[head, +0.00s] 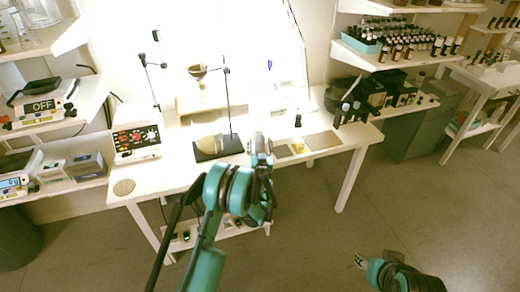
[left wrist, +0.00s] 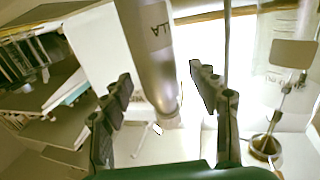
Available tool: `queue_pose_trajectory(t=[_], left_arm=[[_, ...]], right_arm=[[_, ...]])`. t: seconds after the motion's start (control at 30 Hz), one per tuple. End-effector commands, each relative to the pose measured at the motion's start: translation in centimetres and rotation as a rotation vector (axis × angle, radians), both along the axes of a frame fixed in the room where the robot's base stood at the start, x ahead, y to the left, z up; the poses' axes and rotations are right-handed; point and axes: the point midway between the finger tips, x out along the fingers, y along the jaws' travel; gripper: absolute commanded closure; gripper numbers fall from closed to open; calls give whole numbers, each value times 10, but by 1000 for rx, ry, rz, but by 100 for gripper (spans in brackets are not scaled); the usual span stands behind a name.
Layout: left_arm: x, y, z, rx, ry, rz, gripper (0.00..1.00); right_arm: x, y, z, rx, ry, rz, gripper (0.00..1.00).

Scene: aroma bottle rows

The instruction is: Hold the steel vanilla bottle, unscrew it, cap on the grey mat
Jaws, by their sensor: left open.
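The steel vanilla bottle (left wrist: 152,55) shows large in the left wrist view, with part of its lettering readable. Its lower end in the picture lies between the spread fingers of my left gripper (left wrist: 163,88), which is open with room on both sides. In the head view my left gripper (head: 260,148) is over the front of the white table and mostly hides the bottle. A flat grey-brown mat (head: 322,141) lies to its right on the table; a smaller grey patch (head: 283,151) lies nearer. My right gripper (head: 361,261) is low over the floor, away from the table; its jaws are too small to judge.
A dark stand base (head: 218,148) with a rod stands just left of my left gripper. A box with red knobs (head: 137,140) and a round cork mat (head: 124,187) are farther left. Dark machines (head: 365,95) are at right.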

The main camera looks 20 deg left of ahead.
Motion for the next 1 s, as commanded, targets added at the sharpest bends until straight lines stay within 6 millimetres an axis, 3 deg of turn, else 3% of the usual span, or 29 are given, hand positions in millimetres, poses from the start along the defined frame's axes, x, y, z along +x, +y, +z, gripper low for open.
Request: queue_pose_trajectory(t=[0.13,0.37,0.6,1.0], left_arm=[[14,4,-1,0,0,0,39],[16,5,1,0,0,0,39],[16,4,1,0,0,0,100],[16,4,7,0,0,0,100]], right_arm=[[0,0,-6,0,0,0,60],[0,0,-5,0,0,0,60],[0,0,-5,0,0,0,60],[0,0,-2,0,0,0,60]])
